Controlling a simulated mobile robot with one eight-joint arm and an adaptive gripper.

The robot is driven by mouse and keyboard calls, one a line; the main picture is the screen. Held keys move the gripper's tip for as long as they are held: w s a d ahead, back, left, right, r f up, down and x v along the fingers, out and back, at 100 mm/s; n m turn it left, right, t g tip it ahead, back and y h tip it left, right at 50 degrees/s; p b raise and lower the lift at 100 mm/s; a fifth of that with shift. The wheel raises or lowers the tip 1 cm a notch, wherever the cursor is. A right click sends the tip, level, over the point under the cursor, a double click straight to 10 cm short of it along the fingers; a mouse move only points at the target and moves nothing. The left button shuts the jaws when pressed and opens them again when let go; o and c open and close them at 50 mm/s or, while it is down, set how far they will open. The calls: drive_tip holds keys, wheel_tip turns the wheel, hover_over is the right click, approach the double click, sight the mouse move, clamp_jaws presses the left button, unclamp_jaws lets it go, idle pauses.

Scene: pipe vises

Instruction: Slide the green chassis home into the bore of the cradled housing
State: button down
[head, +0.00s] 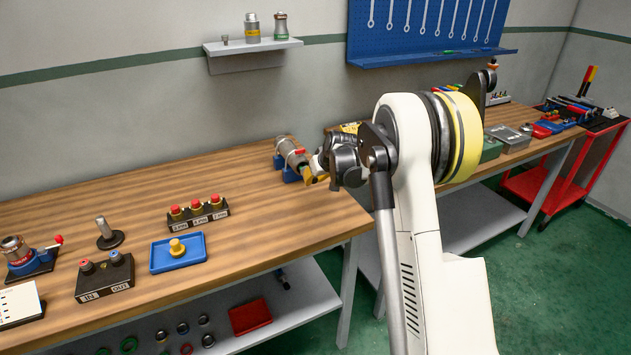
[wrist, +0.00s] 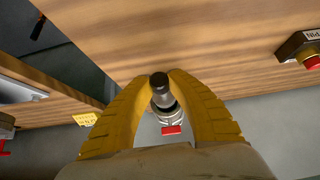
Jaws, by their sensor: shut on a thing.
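The silver cylindrical housing (head: 291,152) lies in a blue cradle (head: 287,174) near the back of the wooden bench, with a red part on its side. It also shows in the wrist view (wrist: 176,119), beyond my fingers. My gripper (head: 315,179) is at the housing's near right end. In the wrist view my yellow fingers (wrist: 163,84) are shut on a dark cylindrical piece, the chassis (wrist: 160,81), roughly in line with the housing. No green shows on it. How deep it sits in the bore is hidden.
A rack with red-topped plugs (head: 199,212), a blue tray (head: 178,252) and a black IN/OUT block (head: 105,277) stand left on the bench. The bench between them and the cradle is clear. A red cart (head: 570,150) stands at far right.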

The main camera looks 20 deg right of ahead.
drive_tip(key=shift+w, duration=0.8)
idle(0.4)
drive_tip(key=shift+w+a, duration=0.1)
drive_tip(key=shift+w, duration=1.55)
drive_tip(key=c, duration=1.2)
unclamp_jaws()
drive_tip(key=shift+w, duration=0.1)
drive_tip(key=shift+c, duration=0.2)
